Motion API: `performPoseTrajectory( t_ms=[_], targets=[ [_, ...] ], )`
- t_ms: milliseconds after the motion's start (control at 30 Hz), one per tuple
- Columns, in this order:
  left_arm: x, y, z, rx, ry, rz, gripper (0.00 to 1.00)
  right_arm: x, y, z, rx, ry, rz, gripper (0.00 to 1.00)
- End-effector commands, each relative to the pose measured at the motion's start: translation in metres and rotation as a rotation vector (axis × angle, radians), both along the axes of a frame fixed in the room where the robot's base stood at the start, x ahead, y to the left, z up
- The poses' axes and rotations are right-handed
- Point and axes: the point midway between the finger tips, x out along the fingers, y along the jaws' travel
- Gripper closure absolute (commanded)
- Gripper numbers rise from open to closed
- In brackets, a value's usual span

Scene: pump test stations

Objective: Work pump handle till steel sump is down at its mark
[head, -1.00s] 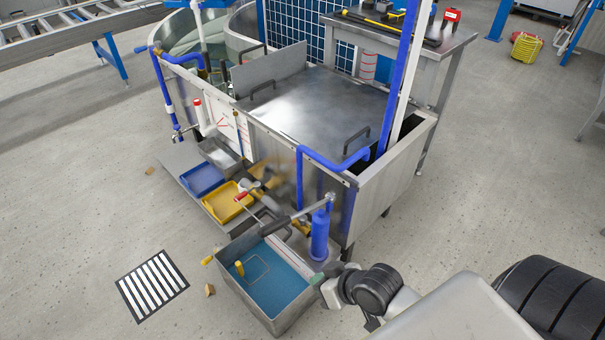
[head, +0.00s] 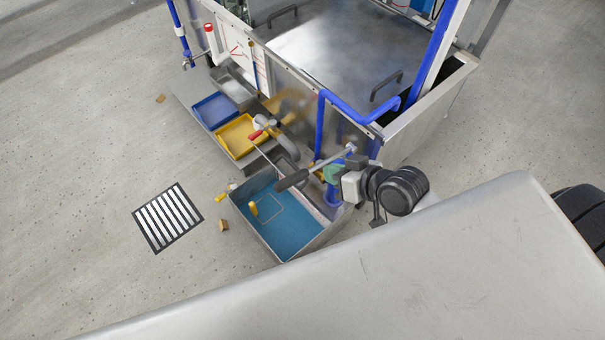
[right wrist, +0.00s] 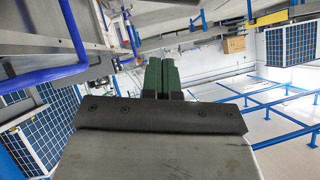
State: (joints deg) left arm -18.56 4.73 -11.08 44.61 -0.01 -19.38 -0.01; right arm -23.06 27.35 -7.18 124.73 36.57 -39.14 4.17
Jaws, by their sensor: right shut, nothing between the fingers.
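The steel sump (head: 308,247) is an open box on the floor with blue liquid (head: 285,228) and a yellow float (head: 254,209) in it. The level mark cannot be read. The pump handle (head: 292,180) has a dark grip over the sump's back edge, and its rod slopes up right above the blue pump body (head: 332,196). My right gripper (head: 330,174) is close to the handle rod and pump; contact cannot be told. Its green fingers are together and empty, as the right wrist view (right wrist: 163,76) shows. My left gripper is out of view.
A yellow tray (head: 240,150) and blue tray (head: 212,124) stand left of the sump. The steel tank (head: 430,100) with blue pipes (head: 350,108) stands behind. A floor grate (head: 168,217) and small brown block (head: 223,225) lie at left. Floor at left is otherwise mostly clear.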

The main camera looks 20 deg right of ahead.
Motion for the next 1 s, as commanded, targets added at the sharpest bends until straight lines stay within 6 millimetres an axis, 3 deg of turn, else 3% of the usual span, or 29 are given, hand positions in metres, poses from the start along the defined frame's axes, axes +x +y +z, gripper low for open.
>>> performPoseTrajectory(
  t_ms=[367,600,1000],
  targets=[
    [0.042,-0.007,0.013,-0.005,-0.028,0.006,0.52,0.059,0.037,-0.043,0.003,-0.001,0.0,1.0],
    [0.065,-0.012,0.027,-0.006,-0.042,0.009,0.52,0.059,0.046,-0.074,-0.002,0.001,0.0,1.0],
    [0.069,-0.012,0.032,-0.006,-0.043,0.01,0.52,0.06,0.049,-0.079,-0.002,-0.001,0.0,1.0]
  ],
)
